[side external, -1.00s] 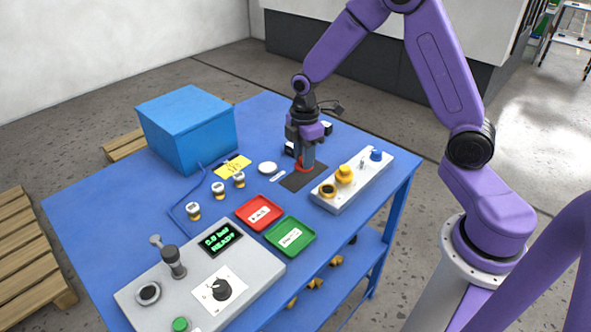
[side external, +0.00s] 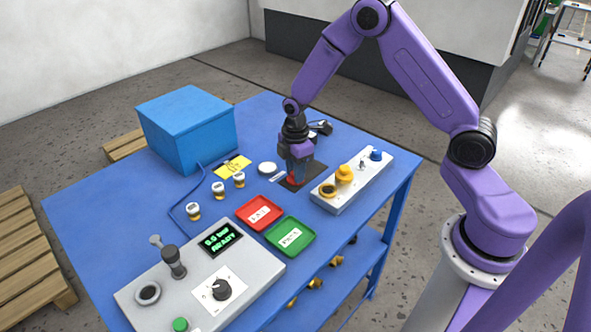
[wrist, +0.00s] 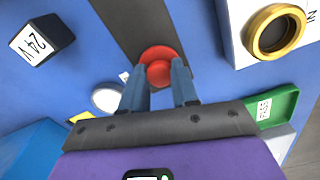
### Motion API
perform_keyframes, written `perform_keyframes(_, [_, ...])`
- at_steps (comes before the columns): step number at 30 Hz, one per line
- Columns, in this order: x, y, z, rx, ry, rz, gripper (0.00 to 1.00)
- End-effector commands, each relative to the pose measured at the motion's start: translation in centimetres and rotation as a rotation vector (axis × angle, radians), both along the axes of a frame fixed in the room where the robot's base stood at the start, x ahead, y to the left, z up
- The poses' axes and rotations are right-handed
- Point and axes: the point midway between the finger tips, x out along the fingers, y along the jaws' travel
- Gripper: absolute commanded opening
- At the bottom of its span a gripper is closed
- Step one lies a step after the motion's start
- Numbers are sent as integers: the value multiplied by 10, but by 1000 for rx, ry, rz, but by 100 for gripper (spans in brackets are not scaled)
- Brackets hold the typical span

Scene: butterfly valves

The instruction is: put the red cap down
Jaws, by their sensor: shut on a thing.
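The red cap (wrist: 158,69) is round and sits between the fingertips of my gripper (wrist: 159,85) in the wrist view. My gripper is shut on it. In the side view my gripper (side external: 296,178) points down over the dark mat (side external: 314,172), and only a little of the red cap (side external: 292,180) shows beside the fingers.
A grey fixture block (side external: 352,184) with yellow and blue parts stands right of the gripper. A white disc (side external: 267,168) lies to the left. A red tray (side external: 259,212) and a green tray (side external: 290,236) lie in front. A black 24V box (wrist: 43,41) is nearby.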

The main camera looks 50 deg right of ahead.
Motion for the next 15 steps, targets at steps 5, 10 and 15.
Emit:
perform_keyframes(5, [0,0,-3,-1,1,1,36])
perform_keyframes(10, [0,0,-3,0,1,1,55])
perform_keyframes(15, [0,0,-3,0,0,1,55])
